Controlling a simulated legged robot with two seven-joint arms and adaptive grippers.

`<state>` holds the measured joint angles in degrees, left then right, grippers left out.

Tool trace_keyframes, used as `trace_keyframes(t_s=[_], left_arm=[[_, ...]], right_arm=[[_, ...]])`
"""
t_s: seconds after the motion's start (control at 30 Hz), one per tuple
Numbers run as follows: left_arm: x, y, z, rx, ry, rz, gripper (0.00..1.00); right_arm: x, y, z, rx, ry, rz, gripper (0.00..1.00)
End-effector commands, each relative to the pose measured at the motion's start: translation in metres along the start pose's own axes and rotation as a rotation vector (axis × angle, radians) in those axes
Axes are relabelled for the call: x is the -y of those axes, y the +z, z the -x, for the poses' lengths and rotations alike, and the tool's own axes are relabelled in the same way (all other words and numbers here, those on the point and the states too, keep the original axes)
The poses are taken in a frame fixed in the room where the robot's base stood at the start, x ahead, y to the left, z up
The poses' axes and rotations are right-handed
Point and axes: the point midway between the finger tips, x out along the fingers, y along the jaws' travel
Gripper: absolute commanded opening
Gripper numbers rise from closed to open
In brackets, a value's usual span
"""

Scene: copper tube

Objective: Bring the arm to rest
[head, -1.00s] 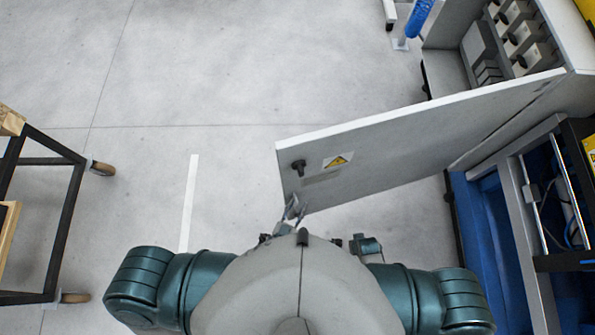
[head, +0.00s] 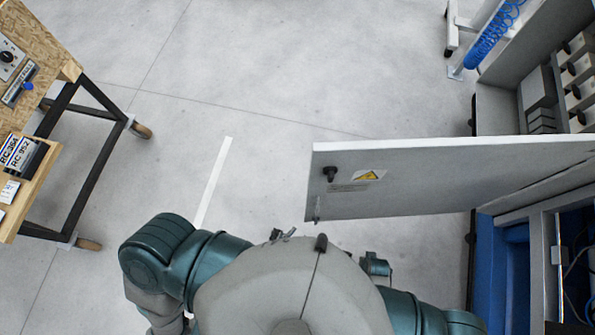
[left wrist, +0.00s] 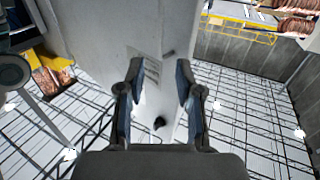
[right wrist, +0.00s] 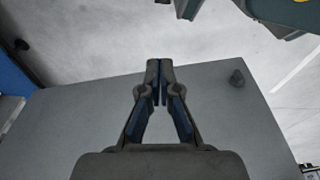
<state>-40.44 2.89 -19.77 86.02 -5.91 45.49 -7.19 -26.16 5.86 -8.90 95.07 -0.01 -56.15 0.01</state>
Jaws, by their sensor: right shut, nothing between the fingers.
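My left gripper (head: 283,235) shows small above my grey body in the head view, to the left of the open cabinet door (head: 440,180). In the left wrist view my left gripper (left wrist: 159,72) is open, its two fingers well apart with nothing between them. A pale panel with a label and a dark knob lies beyond them. My body mostly hides the right gripper in the head view.
The cabinet (head: 500,65) stands at the right, its door swung out in front of me. A wooden workbench (head: 45,40) on wheels with dark legs stands at the left. A blue coiled hose (head: 490,40) is at the back right. The floor between is clear.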

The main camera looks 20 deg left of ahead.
Motion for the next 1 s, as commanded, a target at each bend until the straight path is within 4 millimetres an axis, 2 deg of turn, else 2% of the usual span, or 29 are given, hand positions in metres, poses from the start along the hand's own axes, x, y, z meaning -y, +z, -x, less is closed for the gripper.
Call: trace_keyframes(t_s=[0.3,0.4,0.47,0.57,0.67,0.7,0.8,0.9,1.0], left_arm=[[0.000,0.001,-0.001,0.002,0.000,0.000,0.35],[0.004,0.010,-0.004,0.047,0.001,-0.002,0.35],[0.011,0.025,-0.009,0.117,0.002,-0.005,0.35],[0.031,0.066,-0.017,0.312,-0.003,-0.010,0.35],[0.059,0.114,-0.015,0.571,-0.023,-0.002,0.35],[0.070,0.132,-0.011,0.677,-0.035,0.004,0.35],[0.097,0.165,0.007,0.930,-0.070,0.030,0.35],[0.117,0.185,0.029,1.142,-0.104,0.059,0.35],[0.130,0.193,0.047,1.294,-0.131,0.086,0.35]], right_arm=[[0.000,0.000,0.000,0.000,0.000,0.000,0.00],[0.000,0.000,0.001,-0.001,0.000,0.000,0.00],[0.000,-0.001,0.001,-0.005,0.000,0.000,0.00],[0.000,0.003,-0.004,-0.004,0.000,0.001,0.00],[0.001,0.010,-0.013,0.006,-0.001,0.002,0.00],[0.001,0.012,-0.015,0.006,-0.001,0.003,0.00],[0.001,0.017,-0.020,0.010,-0.001,0.004,0.00],[0.001,0.022,-0.025,0.012,-0.001,0.004,0.00],[0.001,0.025,-0.028,0.013,-0.001,0.005,0.00]])
